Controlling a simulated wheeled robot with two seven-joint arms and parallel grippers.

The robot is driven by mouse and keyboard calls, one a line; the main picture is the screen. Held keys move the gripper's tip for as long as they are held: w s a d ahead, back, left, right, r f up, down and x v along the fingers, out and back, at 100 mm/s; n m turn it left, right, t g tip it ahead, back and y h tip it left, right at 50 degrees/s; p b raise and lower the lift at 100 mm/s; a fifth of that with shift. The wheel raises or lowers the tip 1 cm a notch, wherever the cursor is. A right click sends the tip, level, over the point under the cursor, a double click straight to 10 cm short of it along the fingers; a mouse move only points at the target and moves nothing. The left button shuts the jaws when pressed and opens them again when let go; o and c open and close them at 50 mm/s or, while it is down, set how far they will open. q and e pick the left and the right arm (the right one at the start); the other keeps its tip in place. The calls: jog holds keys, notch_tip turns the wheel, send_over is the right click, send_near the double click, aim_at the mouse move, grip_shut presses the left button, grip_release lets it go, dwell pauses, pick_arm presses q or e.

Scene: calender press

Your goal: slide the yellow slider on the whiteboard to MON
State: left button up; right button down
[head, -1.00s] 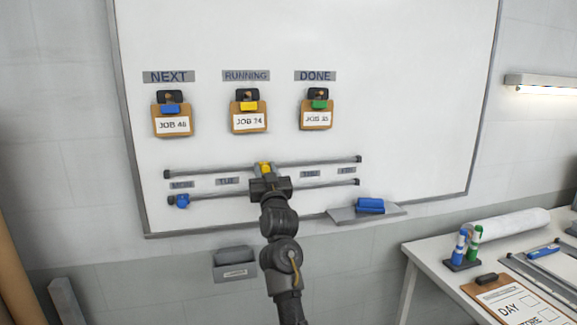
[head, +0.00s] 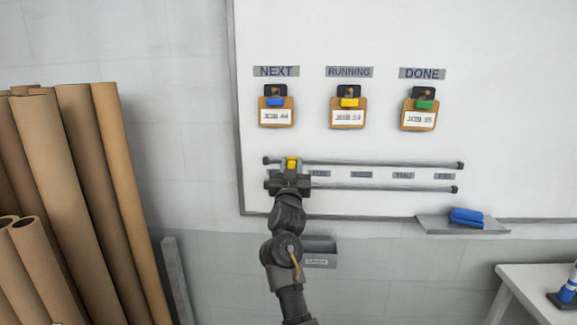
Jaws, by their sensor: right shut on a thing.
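The yellow slider (head: 292,163) sits on the upper rail (head: 385,164) of the whiteboard, near the rail's left end. My right gripper (head: 291,170) is shut on it, with the arm reaching up from below. The slider is left of the TUE label (head: 320,173). The leftmost day label is mostly hidden behind my gripper, so I cannot read it or tell exactly how the slider lines up with it. My left gripper is not in view.
A lower rail (head: 390,187) runs below the day labels; its left part is hidden by my gripper. Job clipboards hang above. A tray (head: 440,226) with a blue eraser (head: 466,217) is at lower right. Brown rolls (head: 90,190) stand at left. A grey box (head: 318,252) hangs below the board.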

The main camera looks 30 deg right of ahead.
jog(key=c, duration=1.3)
grip_release()
jog(key=shift+b+v, duration=1.85)
jog(key=shift+v, duration=3.55)
